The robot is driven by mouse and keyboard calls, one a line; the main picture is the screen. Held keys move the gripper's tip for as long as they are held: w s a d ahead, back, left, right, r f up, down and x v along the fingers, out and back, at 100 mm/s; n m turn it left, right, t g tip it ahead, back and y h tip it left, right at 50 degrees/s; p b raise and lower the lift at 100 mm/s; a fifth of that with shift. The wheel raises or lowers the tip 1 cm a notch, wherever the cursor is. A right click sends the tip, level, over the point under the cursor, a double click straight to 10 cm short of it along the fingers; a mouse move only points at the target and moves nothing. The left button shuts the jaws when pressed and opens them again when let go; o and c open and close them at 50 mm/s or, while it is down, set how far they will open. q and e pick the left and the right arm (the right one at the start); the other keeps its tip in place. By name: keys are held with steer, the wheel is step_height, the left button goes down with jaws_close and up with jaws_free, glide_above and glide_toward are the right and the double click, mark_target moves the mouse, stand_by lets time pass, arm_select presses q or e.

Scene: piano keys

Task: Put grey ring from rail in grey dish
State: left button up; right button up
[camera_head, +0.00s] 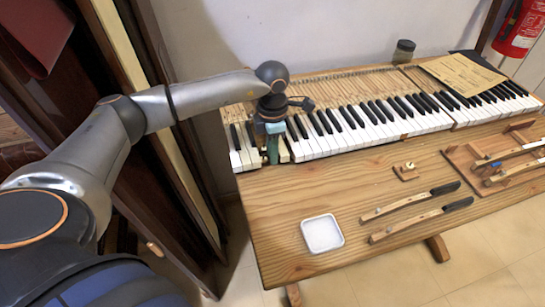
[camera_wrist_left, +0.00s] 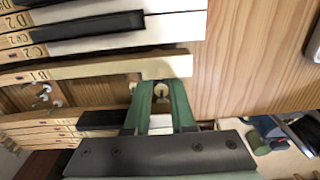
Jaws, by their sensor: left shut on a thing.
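My left gripper (camera_head: 272,152) reaches down at the left end of the keyboard. In the left wrist view its two green fingers (camera_wrist_left: 161,88) are shut on a small pale grey ring (camera_wrist_left: 162,92), which shows between the fingertips. The fingers are in a gap between keys, over the rail (camera_wrist_left: 100,92). I cannot tell whether the ring is still around its pin. The grey dish (camera_head: 322,234), shallow, square and pale, stands on the wooden bench in front of the keyboard and looks empty. My right gripper is not in view.
More small rings and pins (camera_wrist_left: 50,91) show along the rail. Loose keys (camera_head: 415,205) lie right of the dish, near a small wooden block (camera_head: 405,171). The bench between keyboard and dish is clear.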

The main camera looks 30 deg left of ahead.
arm_select(q)
steer(key=shift+r, duration=0.15)
steer(key=shift+r+p, duration=1.15)
steer(key=shift+r, duration=0.25)
steer(key=shift+r+p, duration=2.2)
steer(key=shift+r, duration=0.8)
